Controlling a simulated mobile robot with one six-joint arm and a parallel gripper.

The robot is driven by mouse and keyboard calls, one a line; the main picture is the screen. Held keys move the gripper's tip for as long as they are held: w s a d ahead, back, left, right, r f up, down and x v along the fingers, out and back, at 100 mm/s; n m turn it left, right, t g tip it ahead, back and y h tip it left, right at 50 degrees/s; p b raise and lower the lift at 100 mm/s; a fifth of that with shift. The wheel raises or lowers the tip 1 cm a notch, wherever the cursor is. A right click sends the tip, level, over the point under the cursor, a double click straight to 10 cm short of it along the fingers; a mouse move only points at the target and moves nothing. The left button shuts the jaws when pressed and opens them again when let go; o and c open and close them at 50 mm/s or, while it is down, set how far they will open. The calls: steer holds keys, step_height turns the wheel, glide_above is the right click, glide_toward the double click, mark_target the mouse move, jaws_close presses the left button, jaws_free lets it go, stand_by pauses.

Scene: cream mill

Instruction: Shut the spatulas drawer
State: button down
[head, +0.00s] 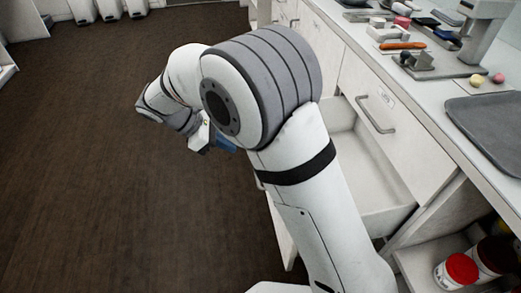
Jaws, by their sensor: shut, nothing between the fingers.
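A white drawer (375,185) is pulled out from the cabinet, below a shut drawer front (384,122) with a grey handle and a small label. I cannot read the label or tell from it which is the spatulas drawer. The visible inside of the open drawer is bare; my arm hides much of it. Part of its front panel (283,232) shows left of my arm. My gripper (222,144) is shut and empty, left of the open drawer and partly hidden behind my arm. Whether it touches the drawer front cannot be seen.
The counter above holds a grey tray (492,128), a grey appliance (478,40), an orange-handled tool (402,46) and several small items. An open shelf at lower right holds red-lidded jars (461,270). The brown floor (90,170) to the left is clear.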

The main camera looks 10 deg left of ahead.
steer(key=shift+n+t, duration=0.3)
steer(key=shift+n, duration=0.2)
steer(key=b+x, duration=0.3)
steer(key=x, duration=0.8)
steer(key=shift+w+r+b, duration=0.2)
steer(key=shift+b, duration=0.2)
steer(key=shift+w+d, duration=0.15)
steer(key=shift+d, duration=0.4)
